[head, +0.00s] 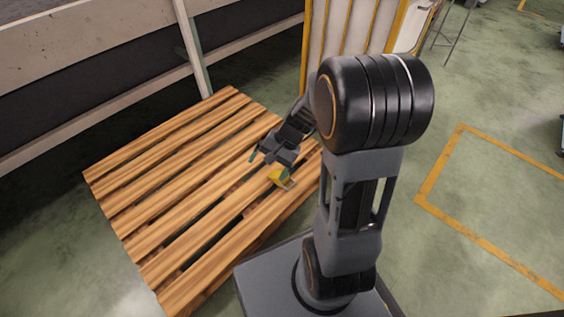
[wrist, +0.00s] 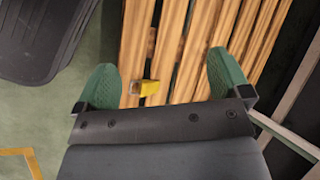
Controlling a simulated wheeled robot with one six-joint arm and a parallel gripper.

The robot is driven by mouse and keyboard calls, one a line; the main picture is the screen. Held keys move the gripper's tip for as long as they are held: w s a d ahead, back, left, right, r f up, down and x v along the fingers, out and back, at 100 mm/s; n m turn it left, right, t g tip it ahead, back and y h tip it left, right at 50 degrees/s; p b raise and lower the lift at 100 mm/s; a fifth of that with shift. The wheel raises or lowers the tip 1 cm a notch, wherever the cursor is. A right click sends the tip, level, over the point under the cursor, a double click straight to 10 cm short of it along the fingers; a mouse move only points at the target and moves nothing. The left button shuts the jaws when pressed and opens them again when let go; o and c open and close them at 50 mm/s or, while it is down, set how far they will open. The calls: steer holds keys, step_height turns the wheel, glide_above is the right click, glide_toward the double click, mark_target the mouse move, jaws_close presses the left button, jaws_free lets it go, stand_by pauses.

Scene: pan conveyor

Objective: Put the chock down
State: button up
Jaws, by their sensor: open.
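The chock (head: 281,179) is a small yellow block with a grey part at one end. It lies on the slats of a wooden pallet (head: 175,180), near the pallet's right side in the head view. In the wrist view the chock (wrist: 149,88) shows between the two green fingertips, closer to the left one, and touches neither. My gripper (head: 270,163) is open and empty, close to the chock and above the pallet. Its green fingers (wrist: 160,80) stand wide apart in the wrist view.
A conveyor frame (head: 195,50) with pale rails runs behind the pallet. A pale panel with yellow bars (head: 345,35) stands at the back. Yellow lines (head: 440,165) mark the open green floor on the right.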

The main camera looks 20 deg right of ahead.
steer(key=s+r+n+t+h, duration=0.3)
steer(key=s+r+n+h, duration=0.3)
steer(key=s+r+n, duration=0.1)
steer(key=shift+d+r+n+h, duration=0.4)
steer(key=shift+r+n, duration=0.1)
steer(key=shift+r, duration=0.5)
steer(key=shift+s, duration=0.1)
